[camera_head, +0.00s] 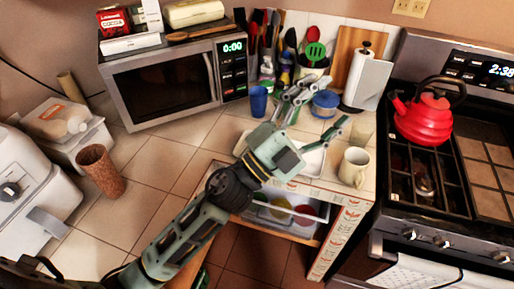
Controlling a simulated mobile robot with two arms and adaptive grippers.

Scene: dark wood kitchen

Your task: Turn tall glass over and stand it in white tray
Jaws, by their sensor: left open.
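My left gripper (335,100) reaches over the counter from the lower left. Its fingers are spread apart, and I see nothing between them. The white tray (314,162) lies on the counter below the gripper, partly hidden by the gripper and forearm. A pale, see-through glass (362,131) stands behind the cream mug, right of the fingertips; it may be the tall glass, but it is small and faint. A blue cup (258,101) stands left of the gripper, near the microwave. My right gripper is not in view.
A cream mug (353,167) stands near the counter's front right corner. The stove with a red kettle (422,117) is to the right. A blue-lidded tub (325,104) and utensils are behind. An open compartment with coloured bowls (283,209) is below. A brown cup (101,171) stands left.

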